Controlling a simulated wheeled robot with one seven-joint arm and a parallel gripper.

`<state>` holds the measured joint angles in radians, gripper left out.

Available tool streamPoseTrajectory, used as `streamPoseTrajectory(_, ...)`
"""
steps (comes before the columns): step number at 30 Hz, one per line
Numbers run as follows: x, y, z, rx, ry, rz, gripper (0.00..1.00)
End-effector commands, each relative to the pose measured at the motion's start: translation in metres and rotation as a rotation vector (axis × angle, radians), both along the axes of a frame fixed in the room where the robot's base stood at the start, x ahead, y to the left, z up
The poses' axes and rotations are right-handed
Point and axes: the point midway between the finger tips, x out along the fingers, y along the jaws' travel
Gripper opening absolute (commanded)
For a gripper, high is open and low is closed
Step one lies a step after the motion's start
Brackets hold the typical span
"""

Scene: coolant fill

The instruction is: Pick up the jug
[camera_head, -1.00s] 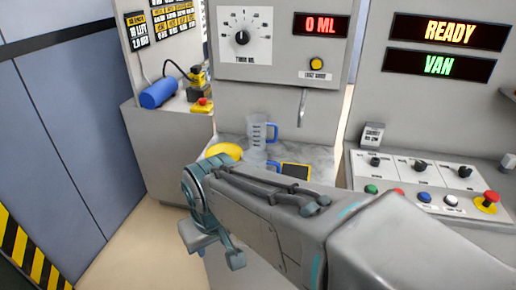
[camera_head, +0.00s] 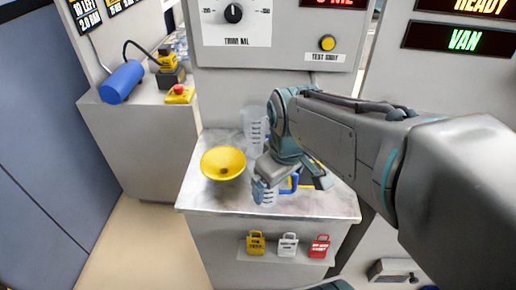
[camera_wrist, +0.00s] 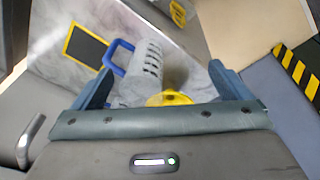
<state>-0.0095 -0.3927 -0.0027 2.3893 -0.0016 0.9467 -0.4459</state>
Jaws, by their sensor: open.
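Two clear graduated jugs stand on the marble counter. The near jug (camera_head: 264,191), with a blue handle (camera_head: 291,183), is partly covered by my gripper (camera_head: 292,177). The far jug (camera_head: 254,126) stands behind, close to the machine panel, and my arm hides its right side. My gripper is open, just above and beside the near jug in the head view. In the wrist view a jug (camera_wrist: 145,75) with its blue handle (camera_wrist: 118,57) appears between the open fingers (camera_wrist: 160,74). I cannot tell whether the fingers touch it.
A yellow funnel (camera_head: 223,163) lies left of the jugs; it shows in the wrist view too (camera_wrist: 170,99). A yellow-edged black pad (camera_wrist: 84,45) lies beside the handle. A blue cylinder (camera_head: 122,82) and a red button (camera_head: 179,91) are on the left cabinet. Tags (camera_head: 288,245) hang below the counter (camera_head: 325,204).

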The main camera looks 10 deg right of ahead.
Motion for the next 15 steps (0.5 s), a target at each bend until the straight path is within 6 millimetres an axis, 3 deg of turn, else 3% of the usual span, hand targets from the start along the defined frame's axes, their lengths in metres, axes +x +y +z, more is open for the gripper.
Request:
streamPoseTrajectory(3, 0.021, -0.004, 0.019, -0.047, 0.036, 0.246, 0.97)
streamPoseTrajectory(15, 0.086, -0.004, 0.053, -0.143, 0.130, 1.123, 0.97)
